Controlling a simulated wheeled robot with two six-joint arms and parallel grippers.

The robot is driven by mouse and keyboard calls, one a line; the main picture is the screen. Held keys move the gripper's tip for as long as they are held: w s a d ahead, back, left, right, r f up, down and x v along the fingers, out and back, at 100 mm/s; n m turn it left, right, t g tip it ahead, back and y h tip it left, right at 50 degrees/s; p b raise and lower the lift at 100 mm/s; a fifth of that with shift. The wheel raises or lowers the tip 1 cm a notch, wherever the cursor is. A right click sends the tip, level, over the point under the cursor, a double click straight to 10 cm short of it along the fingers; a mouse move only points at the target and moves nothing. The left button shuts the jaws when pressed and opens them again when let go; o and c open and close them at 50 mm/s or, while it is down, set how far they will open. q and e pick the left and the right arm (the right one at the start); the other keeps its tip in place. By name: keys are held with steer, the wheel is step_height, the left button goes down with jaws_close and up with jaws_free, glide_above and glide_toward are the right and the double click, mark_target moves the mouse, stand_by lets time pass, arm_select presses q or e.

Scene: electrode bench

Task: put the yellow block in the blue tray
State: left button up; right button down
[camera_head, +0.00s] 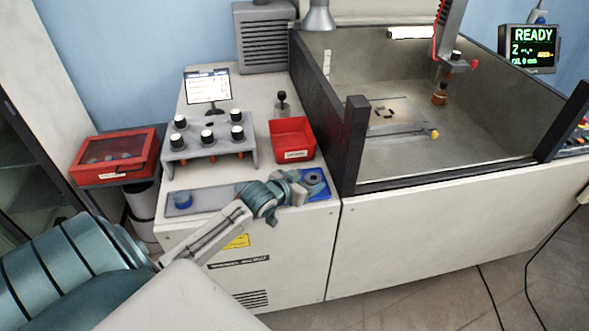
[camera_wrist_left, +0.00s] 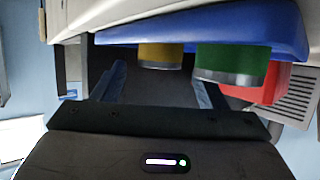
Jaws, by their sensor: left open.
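In the left wrist view, the yellow block (camera_wrist_left: 160,54) shows as a short cylinder with a grey band. It is against a blue surface (camera_wrist_left: 200,25), beside a taller-looking green block (camera_wrist_left: 232,62). My left gripper (camera_wrist_left: 158,90) is open, its fingers apart; the yellow block appears in line with the gap, beyond the fingertips, and nothing is seen held. In the head view, my left gripper (camera_head: 292,188) is over the bench front, beside a blue tray-like piece (camera_head: 318,190). The yellow block cannot be made out there, probably hidden by the gripper. My right gripper is not in view.
A dark-framed enclosure (camera_head: 350,145) rises close on the right.

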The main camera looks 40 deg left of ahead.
arm_select(q)
steer(key=v, duration=0.9)
steer(key=shift+s, duration=0.1)
steer(key=shift+v, duration=0.9)
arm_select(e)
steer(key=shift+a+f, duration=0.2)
arm_select(q)
steer(key=shift+d, duration=0.1)
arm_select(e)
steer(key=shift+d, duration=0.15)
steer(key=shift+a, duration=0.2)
arm_select(q)
steer(key=shift+d, duration=0.1)
